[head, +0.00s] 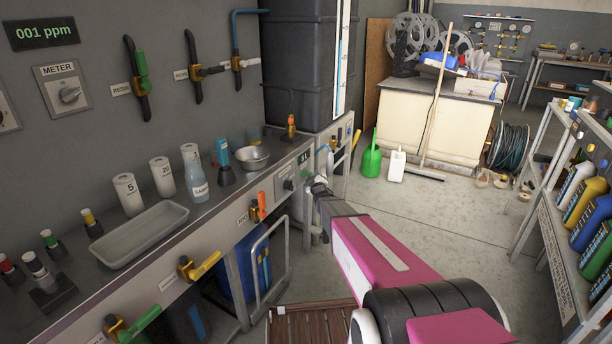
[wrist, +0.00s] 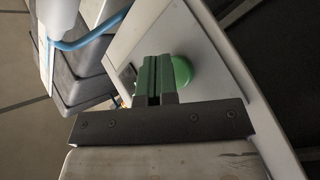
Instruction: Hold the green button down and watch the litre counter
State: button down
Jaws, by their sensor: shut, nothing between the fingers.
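The round green button (wrist: 182,72) is on a pale panel in the wrist view, partly hidden behind my fingertips. My gripper (wrist: 157,62) is shut and empty, with its tips in front of the button's left part; I cannot tell whether they touch it or whether it is pressed in. In the head view my gripper (head: 314,183) is at the bench's front panel and hides the button. A small dark display (head: 303,158) with green marks is on that panel just above my gripper; its reading is too small to make out.
The grey bench (head: 215,212) holds a tray (head: 140,238), bottles and a metal bowl (head: 252,158). A dark tank (head: 300,65) stands behind. A trolley frame (head: 268,262) stands below the bench. The floor to the right is open up to the shelves (head: 545,205).

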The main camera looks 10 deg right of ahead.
jog(key=shift+w+a, duration=0.35)
jog(key=shift+a, duration=0.1)
dwell(2.9)
jog(key=shift+s+d, duration=0.1)
jog(key=shift+d, duration=0.05)
dwell(4.1)
jog(key=shift+s+d, duration=0.5)
jog(key=shift+d, duration=0.15)
